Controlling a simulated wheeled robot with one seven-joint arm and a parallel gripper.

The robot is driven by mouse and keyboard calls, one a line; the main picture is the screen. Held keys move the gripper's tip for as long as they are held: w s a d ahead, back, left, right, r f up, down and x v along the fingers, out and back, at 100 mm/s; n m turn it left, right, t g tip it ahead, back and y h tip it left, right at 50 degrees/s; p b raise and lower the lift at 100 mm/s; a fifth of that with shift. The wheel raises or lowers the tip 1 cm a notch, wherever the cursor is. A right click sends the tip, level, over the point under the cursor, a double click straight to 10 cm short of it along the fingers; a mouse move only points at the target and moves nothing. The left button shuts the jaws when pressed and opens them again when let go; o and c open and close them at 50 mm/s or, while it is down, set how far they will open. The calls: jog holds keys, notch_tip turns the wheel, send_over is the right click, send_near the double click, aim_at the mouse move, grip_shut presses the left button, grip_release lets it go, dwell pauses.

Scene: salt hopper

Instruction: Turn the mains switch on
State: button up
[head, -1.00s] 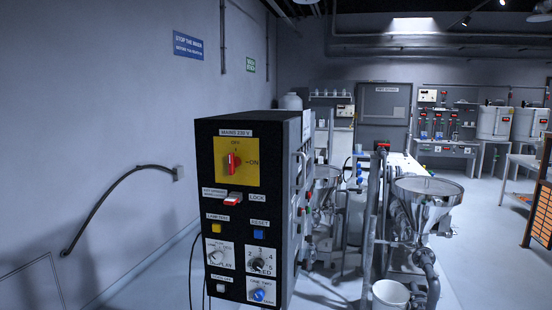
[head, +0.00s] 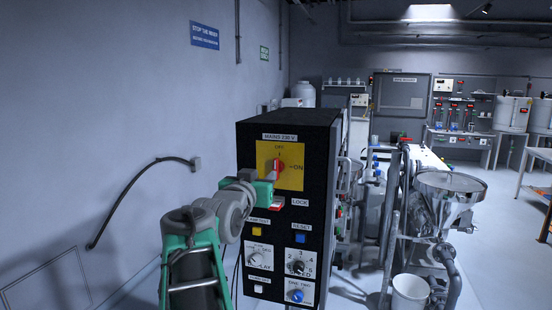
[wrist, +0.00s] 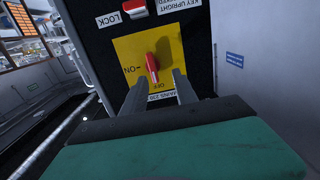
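The mains switch is a red handle (head: 279,165) on a yellow plate (head: 293,178) at the top of a black control panel. The handle stands upright, in line with the OFF mark above it; ON is marked to its right. In the wrist view, which is upside down, the red handle (wrist: 152,65) points down towards OFF. My gripper (head: 270,177) is just in front of the plate. Its two grey fingers (wrist: 160,78) are apart with nothing held, their tips close to the handle; I cannot tell whether they touch it.
Below the switch are a red-and-white lock slider (head: 277,203), a yellow button, a blue button (head: 300,238) and several knobs. A steel hopper (head: 447,190) and a white bucket (head: 410,293) stand right of the panel. A wall is on the left.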

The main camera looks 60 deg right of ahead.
aim_at(275, 165)
jog(key=shift+s+d+r+g+h+p, duration=0.2)
jog(key=shift+s+d+r, duration=0.1)
jog(key=shift+d+r, duration=0.15)
jog(key=shift+s+d+r+g+h+p, duration=0.1)
jog(key=shift+s+d+r+g+p, duration=0.15)
jog(key=shift+d, duration=0.25)
jog(key=d, duration=0.2)
jog(key=d+p, duration=0.1)
jog(key=d, duration=0.1)
jog(key=w+d+p, duration=0.1)
jog(key=d, duration=0.1)
jog(key=shift+w+d+f, duration=0.1)
jog(key=shift+d, duration=0.15)
